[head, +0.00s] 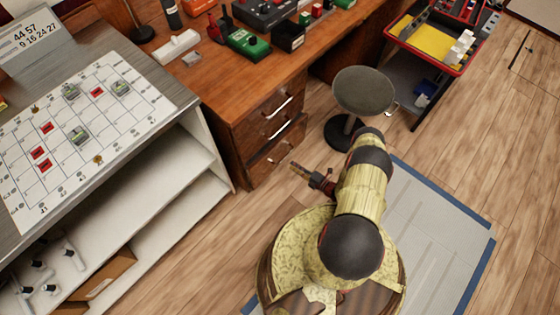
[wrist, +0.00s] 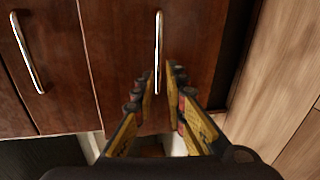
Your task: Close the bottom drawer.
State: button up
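The wooden desk's bottom drawer (head: 277,151) stands out a little beyond the drawer above it. Its front also fills the middle of the wrist view (wrist: 200,50), with a silver bar handle (wrist: 158,50). My gripper (head: 293,166) is in front of this drawer, near its front edge. In the wrist view my gripper (wrist: 161,75) has its two fingers apart, pointing at the drawer front with the handle between their lines. Nothing is held. I cannot tell whether the fingertips touch the front.
The drawer above (wrist: 55,80) has its own handle (wrist: 27,50). A round stool (head: 363,92) stands right of the drawers. A white shelf unit (head: 175,165) under a marked board (head: 110,85) is at left. Wooden floor (head: 235,225) is clear between the shelves and my base.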

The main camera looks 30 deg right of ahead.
aim_at(279, 154)
jog(key=shift+m, duration=0.4)
jog(key=shift+b+x, duration=1.15)
jog(key=shift+x, duration=2.75)
jog(key=shift+r, duration=0.1)
jog(key=shift+c, duration=0.4)
grip_shut()
jog(key=x, duration=0.2)
jog(key=r+x, duration=0.1)
jog(key=x, duration=0.1)
jog(key=shift+w, duration=0.15)
jog(key=shift+o, duration=0.4)
grip_release()
